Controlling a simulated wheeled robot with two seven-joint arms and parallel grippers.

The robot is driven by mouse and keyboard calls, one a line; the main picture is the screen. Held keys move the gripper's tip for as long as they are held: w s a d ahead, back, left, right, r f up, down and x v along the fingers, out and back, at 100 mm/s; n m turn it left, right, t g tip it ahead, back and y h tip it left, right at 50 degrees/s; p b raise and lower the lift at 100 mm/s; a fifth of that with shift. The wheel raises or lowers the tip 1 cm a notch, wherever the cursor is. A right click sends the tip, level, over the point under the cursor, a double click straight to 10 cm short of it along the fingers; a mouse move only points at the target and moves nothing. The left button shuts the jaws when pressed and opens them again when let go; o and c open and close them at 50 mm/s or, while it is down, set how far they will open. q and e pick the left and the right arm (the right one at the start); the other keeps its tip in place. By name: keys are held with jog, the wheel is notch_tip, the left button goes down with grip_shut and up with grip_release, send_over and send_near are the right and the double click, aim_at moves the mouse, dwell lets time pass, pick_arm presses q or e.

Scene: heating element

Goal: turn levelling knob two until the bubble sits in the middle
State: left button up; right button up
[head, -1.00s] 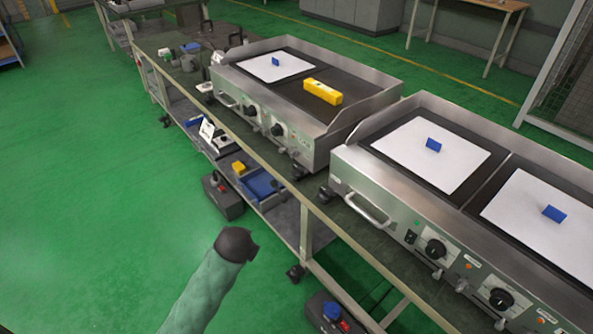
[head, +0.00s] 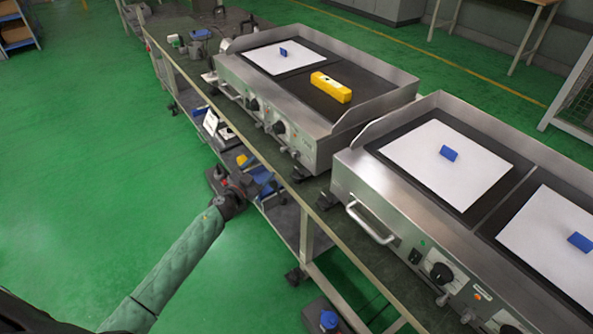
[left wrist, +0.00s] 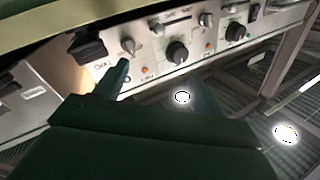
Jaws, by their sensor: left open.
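The yellow spirit level (head: 331,88) lies on the dark right plate of the far griddle (head: 345,130). Its bubble is too small to read. A black foot-like knob (head: 301,172) sits under that griddle's near front corner; I cannot tell which knob is number two. My left gripper (head: 246,183) is low in front of the bench, apart from the griddle. In the left wrist view its open, empty fingers (left wrist: 158,78) point toward a control panel (left wrist: 205,50) with dials and a black foot-like knob (left wrist: 88,47). My right gripper is not in view.
A second griddle (head: 395,200) stands at the right, with white sheets and blue tabs on top and a front handle (head: 370,224). The lower shelf holds a blue tray and other items. The green floor (head: 90,150) at the left is clear.

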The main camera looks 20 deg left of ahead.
aim_at(297, 171)
pick_arm(q)
jog(key=s+d+f+g+h, duration=0.1)
jog(key=s+d+g+h, duration=0.2)
jog(key=d+h, duration=0.3)
jog(key=shift+g, duration=0.3)
jog(key=shift+f+x, duration=0.1)
jog(key=shift+x, duration=1.9)
jog(key=shift+f+x, duration=0.15)
jog(key=shift+x, duration=1.8)
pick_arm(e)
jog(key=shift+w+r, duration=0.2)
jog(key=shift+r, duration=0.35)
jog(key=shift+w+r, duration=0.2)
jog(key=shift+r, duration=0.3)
pick_arm(q)
jog(key=shift+s+d, duration=0.1)
jog(key=shift+d, duration=0.05)
jog(key=c, duration=1)
